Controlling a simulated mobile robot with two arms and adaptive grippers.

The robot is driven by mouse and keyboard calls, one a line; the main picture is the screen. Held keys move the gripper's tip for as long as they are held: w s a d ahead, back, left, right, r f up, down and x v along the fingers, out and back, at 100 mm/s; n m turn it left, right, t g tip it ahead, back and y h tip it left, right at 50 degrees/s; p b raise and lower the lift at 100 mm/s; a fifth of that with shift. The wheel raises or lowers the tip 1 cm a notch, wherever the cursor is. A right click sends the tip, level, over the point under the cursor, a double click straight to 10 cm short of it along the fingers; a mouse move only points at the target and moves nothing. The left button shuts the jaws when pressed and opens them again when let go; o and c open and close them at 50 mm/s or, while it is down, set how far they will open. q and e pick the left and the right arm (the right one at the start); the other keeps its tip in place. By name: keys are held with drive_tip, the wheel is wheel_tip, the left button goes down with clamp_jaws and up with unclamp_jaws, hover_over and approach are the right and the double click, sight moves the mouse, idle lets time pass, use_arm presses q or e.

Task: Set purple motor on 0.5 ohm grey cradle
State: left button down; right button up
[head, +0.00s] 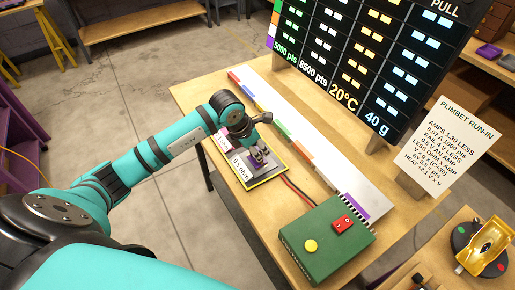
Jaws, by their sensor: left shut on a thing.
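My left gripper (257,150) reaches down over the table and is shut on the purple motor (259,158), which is small and partly hidden by the fingers. The motor is at the grey cradle (262,172), on a yellow-edged board with a white label (242,167) reading 0.5 ohm. I cannot tell whether the motor rests on the cradle or is held just above it. My right gripper is not in view.
A green box (326,240) with a yellow button and red switch stands in front, wired toward the board. A long white track with coloured blocks (282,128) runs behind. A scoreboard (370,60) and a notice (450,140) stand to the right. A yellow device (484,246) sits lower right.

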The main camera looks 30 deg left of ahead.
use_arm(q)
drive_tip(key=c, duration=1)
unclamp_jaws()
drive_tip(key=v, duration=1.2)
